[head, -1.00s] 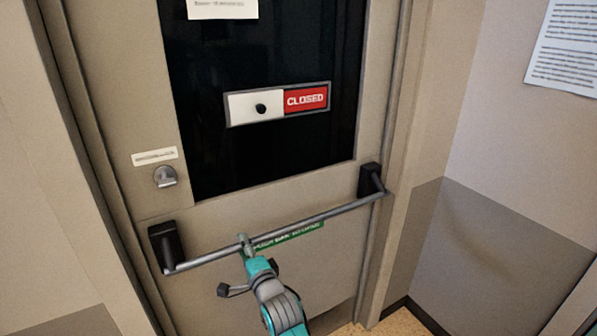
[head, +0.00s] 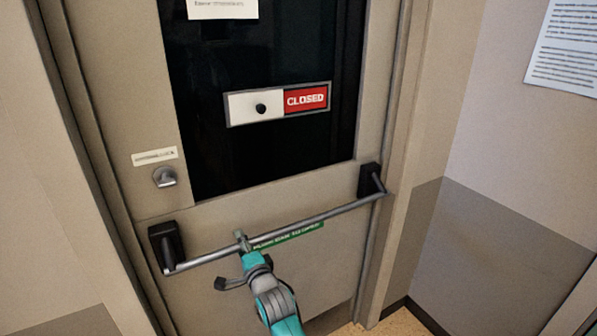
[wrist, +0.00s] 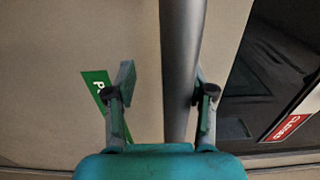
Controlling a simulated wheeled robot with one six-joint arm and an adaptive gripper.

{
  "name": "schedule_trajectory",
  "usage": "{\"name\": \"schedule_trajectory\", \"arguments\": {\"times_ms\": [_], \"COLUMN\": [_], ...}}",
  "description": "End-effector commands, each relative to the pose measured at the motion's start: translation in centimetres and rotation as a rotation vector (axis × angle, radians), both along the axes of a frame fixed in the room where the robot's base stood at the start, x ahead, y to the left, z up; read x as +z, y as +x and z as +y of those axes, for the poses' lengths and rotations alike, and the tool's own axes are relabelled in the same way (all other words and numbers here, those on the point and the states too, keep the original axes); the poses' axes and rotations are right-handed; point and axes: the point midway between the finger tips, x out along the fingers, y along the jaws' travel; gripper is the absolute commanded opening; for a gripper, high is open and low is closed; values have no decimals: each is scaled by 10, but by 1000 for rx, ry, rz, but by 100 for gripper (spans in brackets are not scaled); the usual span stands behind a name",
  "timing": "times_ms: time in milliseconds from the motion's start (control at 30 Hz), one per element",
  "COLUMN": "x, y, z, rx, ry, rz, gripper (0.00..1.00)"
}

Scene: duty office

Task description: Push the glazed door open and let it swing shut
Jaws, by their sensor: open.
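The glazed door (head: 330,225) is beige with a dark glass pane (head: 270,165) and stands shut in its frame. A grey push bar (head: 320,213) runs across it between two black end brackets. My gripper (head: 241,238) is at the bar, left of its middle. In the wrist view my gripper (wrist: 165,95) has its fingers spread, and the push bar (wrist: 180,60) passes between them, closer to the right finger. I cannot tell whether the fingers touch the bar.
A red and white CLOSED slider sign (head: 278,104) is on the glass. A round lock (head: 164,177) sits at the door's left, under a small label. A green label (head: 290,235) is by the bar. Walls flank the door closely; a notice (head: 568,52) hangs on the right wall.

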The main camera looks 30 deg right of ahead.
Motion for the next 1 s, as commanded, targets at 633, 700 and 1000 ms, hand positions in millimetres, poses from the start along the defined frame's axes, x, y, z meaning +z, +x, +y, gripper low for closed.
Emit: {"name": "schedule_trajectory", "arguments": {"times_ms": [633, 700, 1000], "x": [-7, -7, -7], "y": [17, 17, 20], "z": [0, 0, 0], "rx": [0, 0, 0], "ry": [0, 0, 0], "rz": [0, 0, 1], "gripper": [54, 54, 54]}}
